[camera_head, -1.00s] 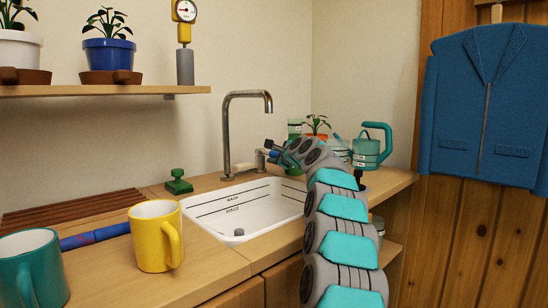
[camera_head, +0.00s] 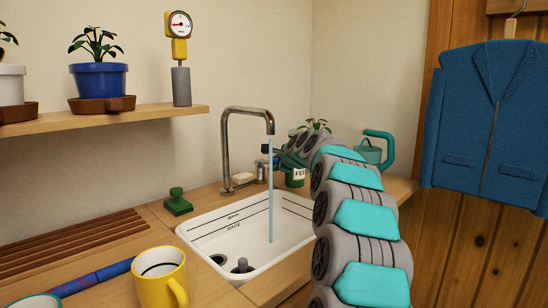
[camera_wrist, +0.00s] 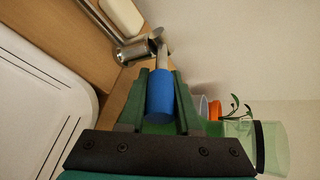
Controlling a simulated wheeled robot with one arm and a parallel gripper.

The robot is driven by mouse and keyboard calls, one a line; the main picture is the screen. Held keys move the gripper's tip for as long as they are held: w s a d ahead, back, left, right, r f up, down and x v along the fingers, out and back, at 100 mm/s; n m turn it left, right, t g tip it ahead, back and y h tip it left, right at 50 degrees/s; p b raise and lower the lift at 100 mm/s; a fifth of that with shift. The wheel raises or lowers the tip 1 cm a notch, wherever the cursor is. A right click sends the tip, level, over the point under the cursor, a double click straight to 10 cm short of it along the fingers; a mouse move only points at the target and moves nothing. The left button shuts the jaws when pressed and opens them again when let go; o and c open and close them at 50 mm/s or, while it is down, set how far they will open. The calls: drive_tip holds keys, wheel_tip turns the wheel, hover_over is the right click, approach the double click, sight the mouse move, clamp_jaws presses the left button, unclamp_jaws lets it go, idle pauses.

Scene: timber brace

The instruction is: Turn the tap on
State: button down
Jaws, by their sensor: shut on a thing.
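The metal tap (camera_head: 227,150) stands behind the white sink (camera_head: 200,235). A stream of water (camera_head: 271,200) runs from its spout into the sink. In the wrist view, the tap's metal body (camera_wrist: 135,50) carries a lever with a blue grip (camera_wrist: 160,100). My gripper (camera_wrist: 160,84) has its two green fingers on either side of the blue grip, shut on it. In the head view, my arm reaches from the lower right to the tap's right side and partly hides the gripper there.
A soap bar (camera_head: 243,177) lies by the tap. A green stamp (camera_head: 178,203) stands left of the sink, and a yellow mug (camera_head: 160,285) is in front. Pots and a teal watering can (camera_head: 378,150) stand behind my arm. A shelf (camera_head: 120,118) hangs above.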

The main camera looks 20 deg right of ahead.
drive_tip(key=c, duration=0.6)
unclamp_jaws()
drive_tip(key=shift+s, duration=0.1)
drive_tip(key=v, duration=0.7)
drive_tip(key=shift+s+b, duration=0.35)
drive_tip(key=shift+r, duration=0.1)
